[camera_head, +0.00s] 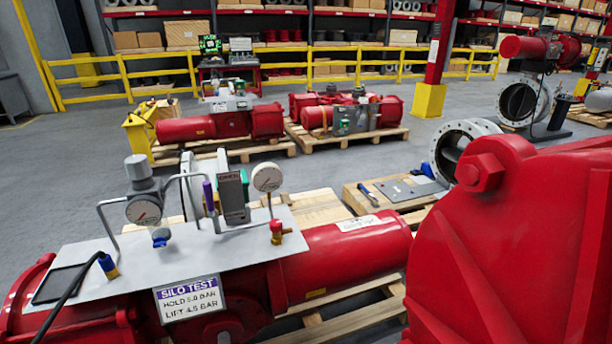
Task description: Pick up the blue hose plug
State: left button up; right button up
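A blue plug (108,264) with a yellowish lower end sits at the tip of a black hose (72,293). It is on the left part of a grey panel (130,259) on top of a red valve actuator (345,254). The hose runs from the plug down to the lower left. I cannot tell whether the plug rests on the panel or is fixed to it. A separate small blue knob (161,236) is to its right. Neither of my grippers shows in this view.
The panel carries gauges (143,210), bent pipes and a red valve handle (277,228). A sign (190,298) hangs at its front edge. A large red housing (520,250) fills the right foreground. Other actuators (222,123) lie on pallets behind, with grey floor between.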

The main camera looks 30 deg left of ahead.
aim_at(105, 261)
jog(key=u, duration=2.35)
